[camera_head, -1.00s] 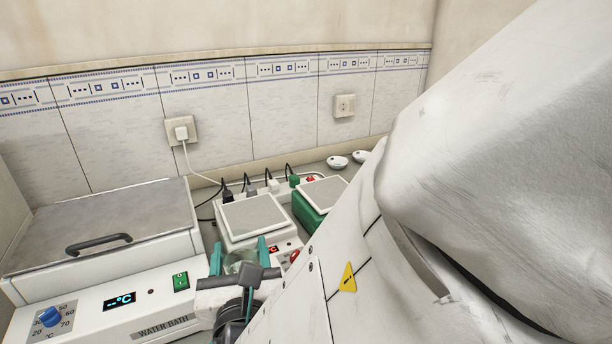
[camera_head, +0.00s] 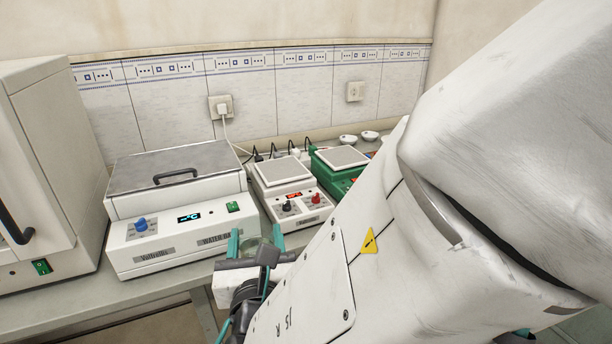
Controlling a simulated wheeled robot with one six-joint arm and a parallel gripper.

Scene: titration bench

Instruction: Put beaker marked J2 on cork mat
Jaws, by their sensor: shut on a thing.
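My gripper (camera_head: 257,247) is at the lower middle of the view, in front of the bench. Its teal fingers are shut on a clear glass beaker (camera_head: 252,248), which is mostly hidden behind the gripper body. No marking on the beaker can be read from here. No cork mat can be seen in this view; my arm hides the right part of the bench.
A white water bath (camera_head: 150,237) stands on the bench (camera_head: 90,310) left of my gripper. A white hotplate stirrer (camera_head: 284,173) and a green one (camera_head: 340,157) stand behind it. A tall cabinet (camera_head: 45,110) is at far left. Two small white dishes (camera_head: 348,139) sit at the back.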

